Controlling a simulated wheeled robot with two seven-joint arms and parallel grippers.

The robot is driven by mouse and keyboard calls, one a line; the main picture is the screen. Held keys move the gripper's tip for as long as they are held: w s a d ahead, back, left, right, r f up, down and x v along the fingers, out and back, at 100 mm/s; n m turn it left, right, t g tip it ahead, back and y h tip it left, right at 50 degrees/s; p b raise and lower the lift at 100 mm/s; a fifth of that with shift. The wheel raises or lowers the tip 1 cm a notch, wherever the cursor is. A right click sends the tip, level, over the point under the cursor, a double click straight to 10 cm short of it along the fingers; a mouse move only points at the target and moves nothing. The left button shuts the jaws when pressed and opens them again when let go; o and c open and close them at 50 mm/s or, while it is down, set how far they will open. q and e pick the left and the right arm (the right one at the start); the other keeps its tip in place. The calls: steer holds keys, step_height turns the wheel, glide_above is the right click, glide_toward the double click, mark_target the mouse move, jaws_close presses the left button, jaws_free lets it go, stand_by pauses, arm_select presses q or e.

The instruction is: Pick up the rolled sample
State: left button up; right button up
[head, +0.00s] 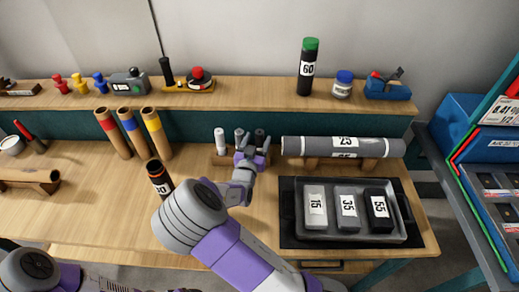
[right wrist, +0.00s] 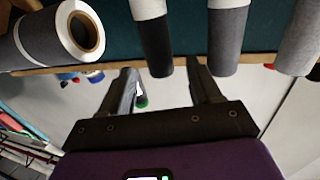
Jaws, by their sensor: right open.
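Three small rolls stand upright in a wooden block (head: 228,159) at mid-bench: a light grey one (head: 219,139), a mid-grey one (head: 239,135) and a dark one with a pale band (head: 260,137). My right gripper (head: 253,148) is in front of them, hiding part of the block. In the right wrist view, which looks upside down, its two fingers (right wrist: 163,75) are apart with nothing held. The dark roll (right wrist: 158,52) lines up with the gap, the mid-grey roll (right wrist: 227,38) beside it. A large grey roll (head: 310,147) lies on a wooden cradle (head: 369,164) to the right. My left gripper is out of view.
Brown tubes (head: 114,134) lean at the left, and a black orange-ringed tube (head: 158,178) stands near my right arm. A raised shelf (head: 240,91) holds jars and tools.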

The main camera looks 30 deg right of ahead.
mark_target(261, 130)
steer(key=b+x, duration=0.1)
steer(key=x, duration=0.4)
steer(key=shift+w+d+f, duration=0.1)
steer(key=shift+w+d, duration=0.15)
steer(key=shift+w, duration=0.05)
jaws_close()
